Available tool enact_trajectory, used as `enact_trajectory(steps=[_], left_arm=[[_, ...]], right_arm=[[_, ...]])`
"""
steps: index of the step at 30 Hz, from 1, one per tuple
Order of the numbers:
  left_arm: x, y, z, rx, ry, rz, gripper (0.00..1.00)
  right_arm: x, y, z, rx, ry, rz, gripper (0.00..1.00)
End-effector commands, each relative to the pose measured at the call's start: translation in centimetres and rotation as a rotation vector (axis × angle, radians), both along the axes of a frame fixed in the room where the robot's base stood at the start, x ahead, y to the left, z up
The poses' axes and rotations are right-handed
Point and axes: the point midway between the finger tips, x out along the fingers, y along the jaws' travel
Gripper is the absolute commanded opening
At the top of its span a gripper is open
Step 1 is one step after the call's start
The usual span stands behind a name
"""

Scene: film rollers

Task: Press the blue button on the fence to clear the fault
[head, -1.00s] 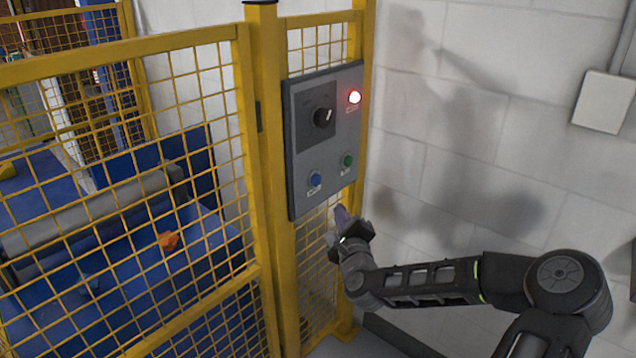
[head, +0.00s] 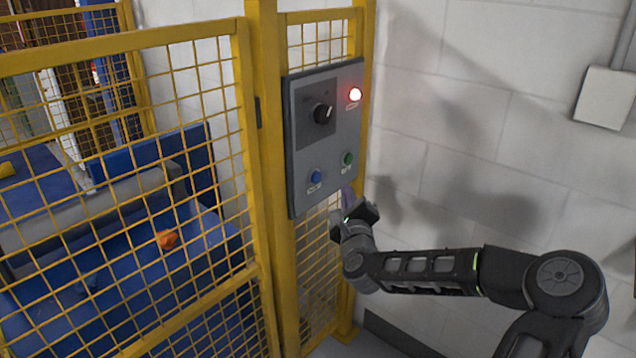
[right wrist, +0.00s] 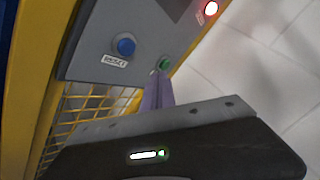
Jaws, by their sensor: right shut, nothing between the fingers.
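The blue button (head: 316,176) sits at the lower left of the grey control panel (head: 330,140) on the yellow fence. In the right wrist view the blue button (right wrist: 124,46) has a label reading RESET below it. My right gripper (head: 347,196) is below and right of the blue button, near the panel's lower edge. Its purple fingers (right wrist: 157,92) are closed together and empty, and in the wrist view their tips appear just below the green button (right wrist: 164,63). Whether they touch the panel cannot be told. My left gripper is not in view.
The panel also holds a lit red lamp (head: 355,94), a black rotary knob (head: 323,113) and a green button (head: 347,159). Yellow mesh fence (head: 125,200) stands left, with a blue machine and an orange item (head: 167,239) behind it. A white block wall (head: 470,130) is at right.

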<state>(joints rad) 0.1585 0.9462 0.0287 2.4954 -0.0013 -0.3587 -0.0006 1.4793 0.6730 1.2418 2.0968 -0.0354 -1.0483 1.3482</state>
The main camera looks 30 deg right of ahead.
Motion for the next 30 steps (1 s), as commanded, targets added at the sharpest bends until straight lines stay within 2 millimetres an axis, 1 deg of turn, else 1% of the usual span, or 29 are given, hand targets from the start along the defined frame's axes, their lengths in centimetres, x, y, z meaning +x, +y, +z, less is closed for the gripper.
enact_trajectory(steps=[1,6,9,13,18,30], left_arm=[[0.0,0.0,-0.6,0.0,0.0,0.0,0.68],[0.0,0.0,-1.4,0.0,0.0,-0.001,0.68],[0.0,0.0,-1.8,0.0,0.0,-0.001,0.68],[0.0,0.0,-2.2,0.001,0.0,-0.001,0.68],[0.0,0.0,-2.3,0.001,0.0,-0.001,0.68],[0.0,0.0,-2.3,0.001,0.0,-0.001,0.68]], right_arm=[[0.7,0.3,-0.3,0.001,-0.003,0.002,0.0],[2.9,1.0,-0.2,0.002,-0.002,0.002,0.0],[4.1,1.3,-0.2,0.001,-0.001,0.002,0.0],[5.1,1.6,-0.2,0.001,0.0,0.001,0.0],[5.7,1.7,-0.1,0.0,0.001,0.001,0.0],[5.8,1.7,0.0,0.0,0.001,0.001,0.0]])
